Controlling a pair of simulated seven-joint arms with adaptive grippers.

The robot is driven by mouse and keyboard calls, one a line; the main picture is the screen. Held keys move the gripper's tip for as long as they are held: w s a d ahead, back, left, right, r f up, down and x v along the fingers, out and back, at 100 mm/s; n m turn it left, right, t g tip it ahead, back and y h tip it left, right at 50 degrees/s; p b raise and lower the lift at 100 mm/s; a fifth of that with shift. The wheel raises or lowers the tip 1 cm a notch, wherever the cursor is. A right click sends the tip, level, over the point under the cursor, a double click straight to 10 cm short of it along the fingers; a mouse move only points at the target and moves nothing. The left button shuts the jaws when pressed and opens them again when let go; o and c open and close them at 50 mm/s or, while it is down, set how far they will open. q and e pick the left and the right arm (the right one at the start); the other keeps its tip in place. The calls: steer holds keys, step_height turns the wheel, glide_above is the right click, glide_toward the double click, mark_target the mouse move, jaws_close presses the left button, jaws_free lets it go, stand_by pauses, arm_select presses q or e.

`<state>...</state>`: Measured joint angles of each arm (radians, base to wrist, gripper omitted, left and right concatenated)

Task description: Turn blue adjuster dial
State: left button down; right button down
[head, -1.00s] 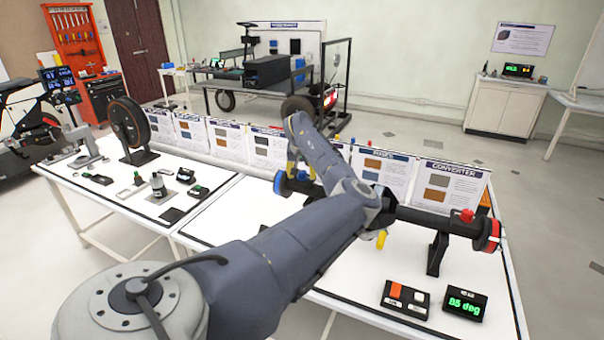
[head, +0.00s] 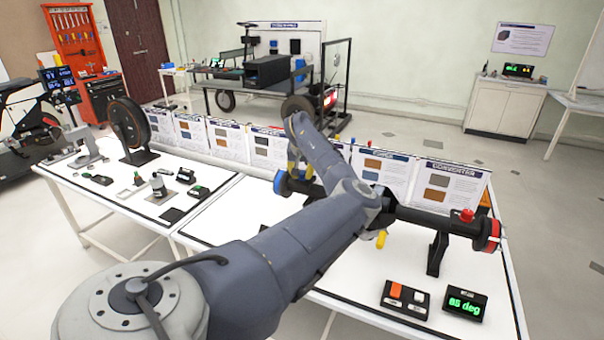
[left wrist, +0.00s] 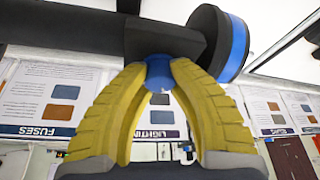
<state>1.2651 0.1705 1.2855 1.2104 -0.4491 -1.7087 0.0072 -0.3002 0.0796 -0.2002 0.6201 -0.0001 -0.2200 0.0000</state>
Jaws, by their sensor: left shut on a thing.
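The blue adjuster dial (left wrist: 158,72) is a small blue knob on the side of a dark horizontal tube (left wrist: 165,42). My left gripper (left wrist: 158,76) has its yellow fingers closed on the dial from both sides, covering part of it. In the head view the left gripper (head: 300,174) is at the left end of the tube (head: 425,217), largely behind my arm. The dial itself is hidden there. A separate blue ring (left wrist: 237,48) sits on the tube's end cap. My right gripper is not in view.
A red knob (head: 466,215) and red-ringed cap (head: 493,235) are at the tube's right end. A button box (head: 405,299) and a green-lit degree display (head: 465,303) stand in front. Printed boards (head: 447,185) line the table's back.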

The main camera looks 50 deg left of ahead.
arm_select(q)
steer(key=shift+n+g+y, duration=0.5)
steer(key=shift+n+g, duration=0.1)
steer(key=shift+n, duration=1.3)
steer(key=c, duration=1.1)
jaws_free()
steer(key=shift+o, duration=0.2)
steer(key=shift+r, duration=0.1)
steer(key=v, duration=1.1)
steer(key=shift+r, duration=0.4)
